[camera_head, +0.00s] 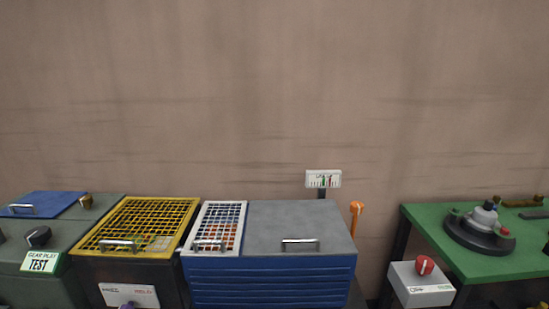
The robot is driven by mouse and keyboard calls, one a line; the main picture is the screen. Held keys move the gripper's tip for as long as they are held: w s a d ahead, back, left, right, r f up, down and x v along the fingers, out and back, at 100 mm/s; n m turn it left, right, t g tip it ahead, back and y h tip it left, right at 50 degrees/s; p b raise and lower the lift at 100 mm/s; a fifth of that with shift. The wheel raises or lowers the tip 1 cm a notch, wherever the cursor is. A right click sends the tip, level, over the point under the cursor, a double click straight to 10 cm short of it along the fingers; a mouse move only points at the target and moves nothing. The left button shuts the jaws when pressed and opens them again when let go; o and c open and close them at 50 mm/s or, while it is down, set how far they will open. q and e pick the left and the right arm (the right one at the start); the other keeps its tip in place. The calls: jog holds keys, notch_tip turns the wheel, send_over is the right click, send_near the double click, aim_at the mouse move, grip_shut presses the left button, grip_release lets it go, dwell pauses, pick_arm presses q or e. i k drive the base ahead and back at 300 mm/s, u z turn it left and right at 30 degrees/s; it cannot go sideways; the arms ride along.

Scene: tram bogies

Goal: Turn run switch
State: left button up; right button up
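A red rotary knob (425,265) sits on a small white box (405,283) beside the green table, at the lower right. The box's front label is too small to read. A black rotary knob (39,237) sits on the green-grey machine at the far left, above a sign (41,262) reading "GEAR PLAY TEST". I cannot tell from any lettering which knob is the run switch.
A yellow mesh-lidded bin (137,200), a white-framed grate (240,215) and a blue cabinet (270,286) with a grey lid (300,222) stand in a row. A green table (445,215) holds a round dark fixture (470,238). A gap separates cabinet and table.

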aim_at(424, 265)
jog(key=z, duration=1.1)
jog(key=k, duration=0.5)
jog(key=z, duration=1.4)
jog(key=i, duration=1.15)
jog(key=u, duration=2.4)
